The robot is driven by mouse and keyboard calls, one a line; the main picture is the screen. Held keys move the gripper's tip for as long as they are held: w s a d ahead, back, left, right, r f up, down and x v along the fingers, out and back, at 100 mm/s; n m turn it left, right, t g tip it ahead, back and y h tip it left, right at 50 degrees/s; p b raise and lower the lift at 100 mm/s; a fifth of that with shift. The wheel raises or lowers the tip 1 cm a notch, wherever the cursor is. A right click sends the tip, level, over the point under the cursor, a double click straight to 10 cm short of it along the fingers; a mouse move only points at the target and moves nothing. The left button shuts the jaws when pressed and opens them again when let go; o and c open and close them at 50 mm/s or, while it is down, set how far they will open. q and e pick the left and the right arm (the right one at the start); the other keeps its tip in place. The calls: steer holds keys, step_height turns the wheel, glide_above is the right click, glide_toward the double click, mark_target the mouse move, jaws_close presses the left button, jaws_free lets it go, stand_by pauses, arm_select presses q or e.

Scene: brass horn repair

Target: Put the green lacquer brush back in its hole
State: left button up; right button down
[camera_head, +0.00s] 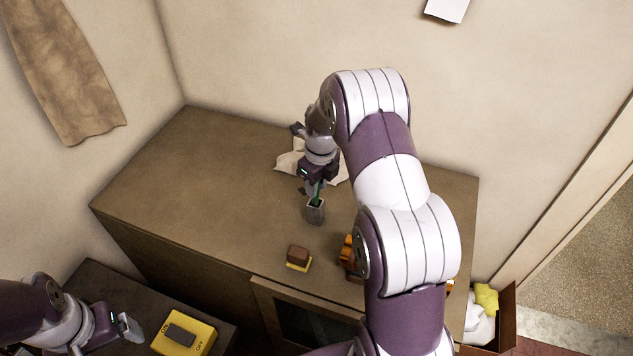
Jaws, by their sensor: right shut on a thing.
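The green lacquer brush (317,194) shows as a thin green piece below my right gripper (313,184), which is shut on it. The brush's lower end meets the top of a small grey holder (315,213) on the cabinet top. I cannot tell how far it sits in the hole, and the gripper hides its upper part. My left gripper (131,328) is at the lower left, away from the brush, beside a yellow switch box. Its finger opening is too small to make out.
A brown and yellow block (298,257) lies near the cabinet's front edge. Orange-brown items (347,252) are partly behind my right arm. A pale cloth (290,160) lies behind the gripper. The yellow ON/OFF box (184,334) is at lower left. The cabinet top's left side (190,180) is clear.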

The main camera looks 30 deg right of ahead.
steer(key=shift+f+b, duration=0.6)
steer(key=shift+f, duration=0.55)
steer(key=c, duration=0.8)
jaws_free()
steer(key=shift+r, duration=0.3)
steer(key=r, duration=0.4)
steer(key=r+b, duration=0.1)
steer(key=r, duration=0.3)
steer(key=s+r, duration=0.1)
steer(key=r, duration=0.3)
steer(key=shift+s+d+b, duration=0.1)
steer(key=shift+d+b, duration=0.1)
steer(key=shift+b, duration=0.1)
